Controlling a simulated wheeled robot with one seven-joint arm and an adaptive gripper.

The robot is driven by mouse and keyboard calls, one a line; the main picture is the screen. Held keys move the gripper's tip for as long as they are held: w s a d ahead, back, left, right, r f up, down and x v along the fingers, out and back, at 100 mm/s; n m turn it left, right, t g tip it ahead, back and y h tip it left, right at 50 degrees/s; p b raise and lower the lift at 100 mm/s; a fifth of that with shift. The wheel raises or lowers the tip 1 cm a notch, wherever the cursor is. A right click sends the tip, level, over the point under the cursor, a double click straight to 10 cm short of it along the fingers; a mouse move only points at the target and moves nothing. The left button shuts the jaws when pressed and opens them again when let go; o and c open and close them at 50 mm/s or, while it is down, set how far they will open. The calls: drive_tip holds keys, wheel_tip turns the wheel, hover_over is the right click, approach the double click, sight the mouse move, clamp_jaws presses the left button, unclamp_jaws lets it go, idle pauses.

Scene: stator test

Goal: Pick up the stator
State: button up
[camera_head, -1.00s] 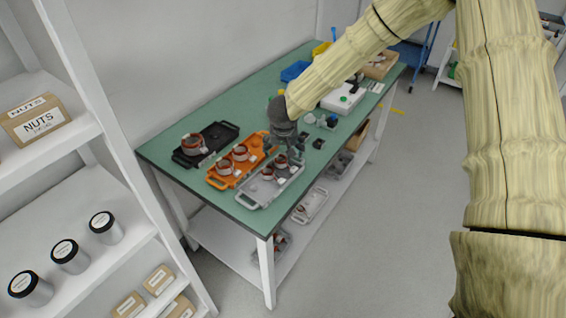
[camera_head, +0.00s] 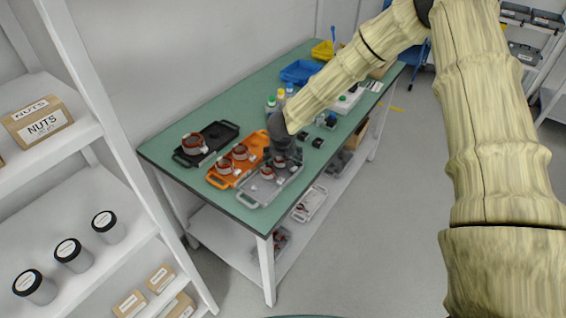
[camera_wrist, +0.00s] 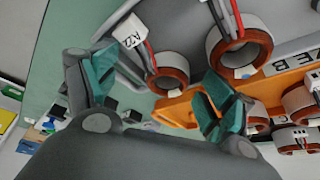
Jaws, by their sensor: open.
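My gripper (camera_head: 282,155) is over the far end of the grey tray (camera_head: 252,200) on the green table. In the wrist view my gripper (camera_wrist: 153,88) is open, with teal pads on both fingers. A small stator (camera_wrist: 168,82), a copper-brown ring with a white inner wall, shows between the fingers near the right one; I cannot tell whether they touch. A larger stator (camera_wrist: 240,50) is beyond the right finger on the grey tray. In the head view one stator (camera_head: 267,173) is clear on the grey tray, and another (camera_head: 279,163) is partly hidden by my gripper.
An orange tray (camera_head: 217,181) with stators is left of the grey one. A black tray (camera_head: 222,132) with a stator (camera_head: 193,143) is further left. Bottles (camera_head: 271,104) and a blue bin (camera_head: 300,71) stand behind. A white shelf (camera_head: 130,150) is at the left.

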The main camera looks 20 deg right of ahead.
drive_tip(key=c, duration=1.5)
drive_tip(key=shift+r, duration=0.1)
